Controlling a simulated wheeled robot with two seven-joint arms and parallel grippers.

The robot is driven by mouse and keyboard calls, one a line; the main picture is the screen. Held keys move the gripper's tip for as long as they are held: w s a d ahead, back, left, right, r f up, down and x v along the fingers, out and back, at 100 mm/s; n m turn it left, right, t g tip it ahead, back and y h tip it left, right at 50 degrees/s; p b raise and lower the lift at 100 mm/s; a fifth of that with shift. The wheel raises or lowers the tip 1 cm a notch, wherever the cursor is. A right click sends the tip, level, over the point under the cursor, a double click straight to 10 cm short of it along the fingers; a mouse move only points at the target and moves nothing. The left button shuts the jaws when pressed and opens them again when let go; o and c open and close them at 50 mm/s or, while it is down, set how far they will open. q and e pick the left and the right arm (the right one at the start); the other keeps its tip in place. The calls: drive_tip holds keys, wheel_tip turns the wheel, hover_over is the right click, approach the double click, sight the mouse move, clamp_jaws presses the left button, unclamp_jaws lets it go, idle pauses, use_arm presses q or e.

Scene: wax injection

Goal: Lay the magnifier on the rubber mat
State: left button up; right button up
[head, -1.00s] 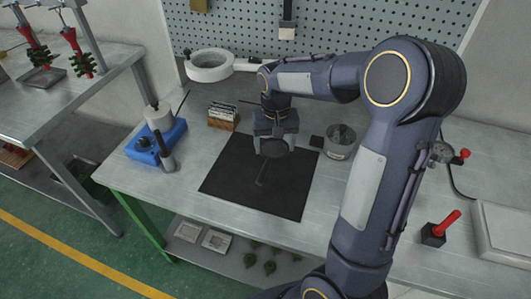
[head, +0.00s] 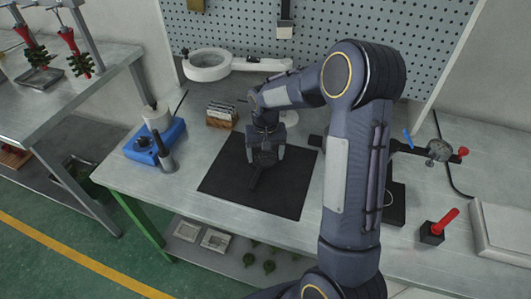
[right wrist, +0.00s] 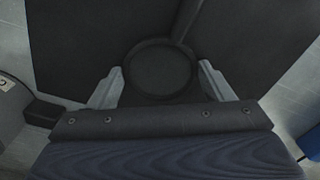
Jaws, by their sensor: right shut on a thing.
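The black rubber mat (head: 222,185) lies flat on the bench. My right gripper (head: 264,158) is over the mat, pointing down, its fingers on either side of the magnifier. In the right wrist view the dark round head of the magnifier (right wrist: 160,68) sits between the two grey fingertips (right wrist: 159,88), and its handle runs up and to the right over the dark mat (right wrist: 85,45). In the head view the dark magnifier (head: 256,176) blends with the mat, so I cannot tell whether it touches. My left gripper is not in view.
A blue device (head: 150,150) stands left of the mat, and a small rack (head: 221,115) behind it. A white ring lamp (head: 206,65) is at the back. A dial gauge (head: 438,150) and a red-handled tool (head: 441,224) are right of my arm.

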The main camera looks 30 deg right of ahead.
sight(266, 158)
drive_tip(key=o, duration=1)
drive_tip(key=shift+f, duration=0.1)
drive_tip(key=shift+o, duration=0.2)
drive_tip(key=shift+r, duration=0.4)
wheel_tip(266, 158, up, 11)
drive_tip(key=s+a+r+n+t+y+p, duration=0.1)
drive_tip(key=s+a, duration=0.4)
drive_tip(key=s, duration=0.7)
drive_tip(key=s+a+r+n+t+y, duration=0.2)
drive_tip(key=s+a+t, duration=0.2)
drive_tip(key=s, duration=0.8)
drive_tip(key=shift+s+a+r+t+y+p, duration=0.3)
drive_tip(key=shift+s+a+r+y+p, duration=0.1)
drive_tip(key=shift+a, duration=0.1)
